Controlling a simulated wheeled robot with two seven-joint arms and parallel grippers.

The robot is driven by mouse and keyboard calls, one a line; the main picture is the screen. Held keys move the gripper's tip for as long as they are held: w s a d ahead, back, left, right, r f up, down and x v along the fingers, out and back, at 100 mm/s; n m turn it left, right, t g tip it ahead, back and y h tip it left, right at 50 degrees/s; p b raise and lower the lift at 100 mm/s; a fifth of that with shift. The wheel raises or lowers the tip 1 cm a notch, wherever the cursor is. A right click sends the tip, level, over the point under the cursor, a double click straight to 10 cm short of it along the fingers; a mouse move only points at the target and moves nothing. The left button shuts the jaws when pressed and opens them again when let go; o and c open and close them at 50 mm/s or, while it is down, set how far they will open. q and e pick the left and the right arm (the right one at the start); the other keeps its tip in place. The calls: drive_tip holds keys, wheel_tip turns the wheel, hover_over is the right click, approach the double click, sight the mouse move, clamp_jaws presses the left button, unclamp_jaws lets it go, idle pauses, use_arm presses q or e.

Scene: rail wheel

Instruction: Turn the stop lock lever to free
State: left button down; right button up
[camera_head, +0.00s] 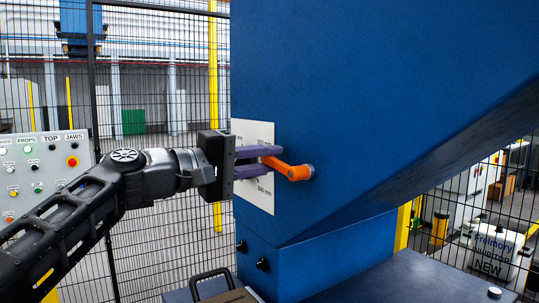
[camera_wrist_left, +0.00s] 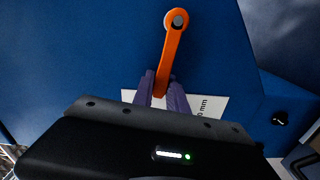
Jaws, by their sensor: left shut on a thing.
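The stop lock lever (camera_head: 289,168) is an orange arm on a round grey pivot, on the face of a blue machine housing (camera_head: 330,90). In the head view it points left and slightly up from its pivot. The lever also shows in the left wrist view (camera_wrist_left: 172,52). My left gripper (camera_head: 262,160) has purple fingers, shut on the lever's free end, one finger on each side. The fingers also show in the left wrist view (camera_wrist_left: 161,88). A white label plate (camera_head: 262,195) lies behind the fingers; they hide most of its print, and "mm" shows. My right gripper is not in view.
A control panel (camera_head: 45,170) with buttons stands at the left, behind my left arm. A black mesh fence (camera_head: 160,250) runs behind. Two black knobs (camera_head: 262,264) stick out below the label. A blue ledge (camera_head: 400,280) lies at the lower right.

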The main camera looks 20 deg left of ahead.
use_arm(q)
drive_tip(key=shift+f+n, duration=0.7)
drive_tip(key=shift+n, duration=0.2)
drive_tip(key=shift+f, duration=0.1)
drive_tip(key=c, duration=1.3)
unclamp_jaws()
drive_tip(key=shift+a, duration=0.1)
drive_tip(key=shift+b+v, duration=1.2)
drive_tip(key=shift+v, duration=2.65)
